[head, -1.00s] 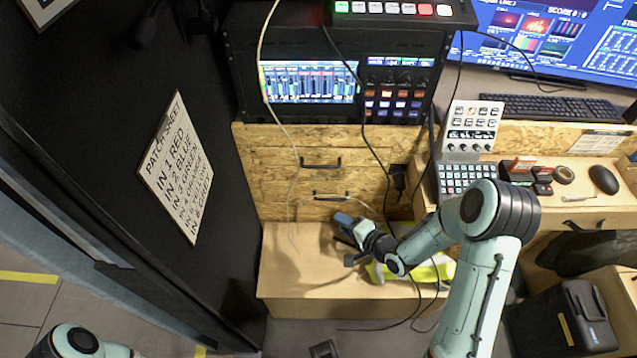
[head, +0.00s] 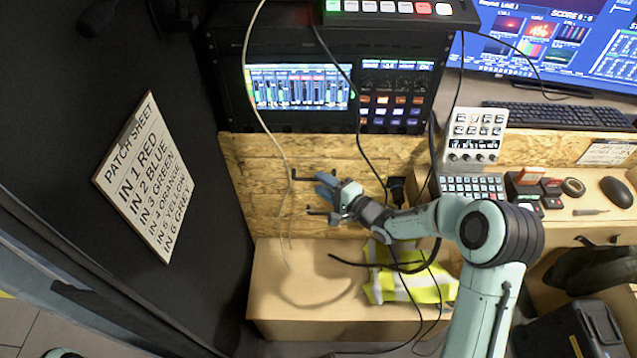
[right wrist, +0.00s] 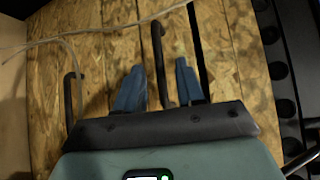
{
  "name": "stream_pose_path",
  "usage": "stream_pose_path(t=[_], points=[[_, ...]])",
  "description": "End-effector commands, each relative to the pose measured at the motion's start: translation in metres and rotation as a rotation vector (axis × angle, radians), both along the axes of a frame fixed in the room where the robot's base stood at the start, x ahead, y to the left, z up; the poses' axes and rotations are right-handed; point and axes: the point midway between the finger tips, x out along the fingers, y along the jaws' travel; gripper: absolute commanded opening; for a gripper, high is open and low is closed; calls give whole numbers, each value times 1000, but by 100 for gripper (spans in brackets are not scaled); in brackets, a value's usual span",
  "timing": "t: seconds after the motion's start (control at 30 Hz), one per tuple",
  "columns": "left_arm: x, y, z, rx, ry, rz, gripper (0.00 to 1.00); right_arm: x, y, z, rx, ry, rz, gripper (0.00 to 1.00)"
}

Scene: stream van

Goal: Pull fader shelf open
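The wooden drawer front (head: 255,190) under the rack has two dark bar handles, an upper one (head: 305,178) and a lower one (head: 318,212). The shelf looks closed; which handle belongs to the fader shelf I cannot tell. My right gripper (head: 328,188) is at the handles, its blue fingers apart. In the right wrist view, the upper handle (right wrist: 162,60) runs between the two open fingers (right wrist: 160,85), with gaps visible on both sides. The lower handle (right wrist: 72,100) lies outside, to the left.
A pale cable (head: 283,160) hangs left of the handles and black cables hang to the right. A wooden ledge (head: 285,290) with a yellow vest (head: 385,285) is below. A black wall with a patch sheet (head: 150,180) bounds the left. The rack (head: 300,95) is above.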

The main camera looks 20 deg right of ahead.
Motion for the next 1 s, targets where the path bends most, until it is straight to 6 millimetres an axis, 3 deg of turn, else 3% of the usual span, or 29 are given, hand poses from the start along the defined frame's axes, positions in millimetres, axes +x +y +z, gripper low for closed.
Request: stream_pose_path(t=[0.2,0.5,0.53,0.63,1.0], points=[[5,3,-5,7,-14,7,43,19,7,-4,0,1,1,38],[6,3,-5,8,-18,8,43,21,8,-3,-1,1,-1,38],[6,3,-5,8,-18,8,43,21,8,-3,-1,1,0,35],[6,3,-5,8,-18,8,43,21,8,-3,-1,1,0,2],[6,3,-4,7,-15,7,43,22,9,-3,0,1,0,0]])
